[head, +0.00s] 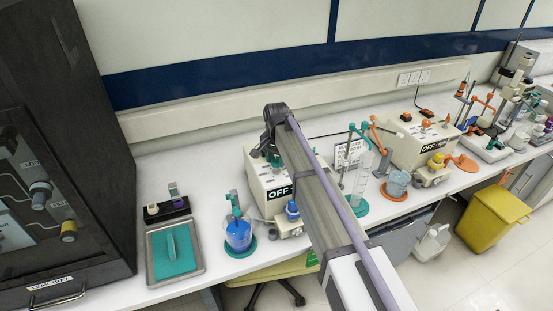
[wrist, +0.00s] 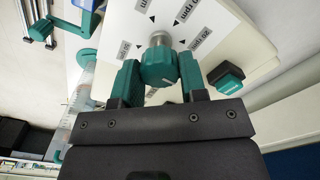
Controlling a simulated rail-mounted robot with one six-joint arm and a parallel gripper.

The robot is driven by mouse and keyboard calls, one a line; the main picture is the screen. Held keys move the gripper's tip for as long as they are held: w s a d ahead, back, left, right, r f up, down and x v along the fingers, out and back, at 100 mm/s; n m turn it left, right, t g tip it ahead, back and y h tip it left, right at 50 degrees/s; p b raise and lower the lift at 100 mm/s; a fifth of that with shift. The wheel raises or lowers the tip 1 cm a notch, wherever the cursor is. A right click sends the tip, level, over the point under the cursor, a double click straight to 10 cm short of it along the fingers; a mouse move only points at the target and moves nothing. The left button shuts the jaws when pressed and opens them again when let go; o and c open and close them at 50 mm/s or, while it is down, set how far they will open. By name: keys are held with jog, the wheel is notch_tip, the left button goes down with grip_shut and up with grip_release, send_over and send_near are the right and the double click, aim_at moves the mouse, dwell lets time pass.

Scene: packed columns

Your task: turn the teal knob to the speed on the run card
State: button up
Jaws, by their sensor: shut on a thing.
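The teal knob (wrist: 158,68) sits on a pale panel in the wrist view, with black triangles and rpm labels (wrist: 200,38) around it. Several labels are cut off or too small to read surely. A light pointer line on the knob's face is partly visible. My gripper (wrist: 160,74) is shut on the knob, one finger on each side. In the head view the knob is hidden by my arm, at the cream box (head: 256,184) marked OFF. A white card (head: 349,151) with print stands behind; its text is not legible.
A teal rocker switch (wrist: 228,78) is close to my right finger in the wrist view. A flask of blue liquid (head: 238,234) stands left of the box. A clear cylinder (head: 362,176) and a second OFF box (head: 422,148) stand right. Bench space at front left holds a tray (head: 152,274).

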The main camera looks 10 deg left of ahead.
aim_at(276, 160)
jog(key=shift+m, duration=0.8)
jog(key=o, duration=0.9)
notch_tip(276, 160, up, 11)
jog(key=p, duration=1)
jog(key=shift+f+p, duration=0.1)
jog(key=shift+p, duration=0.3)
jog(key=shift+f, duration=0.1)
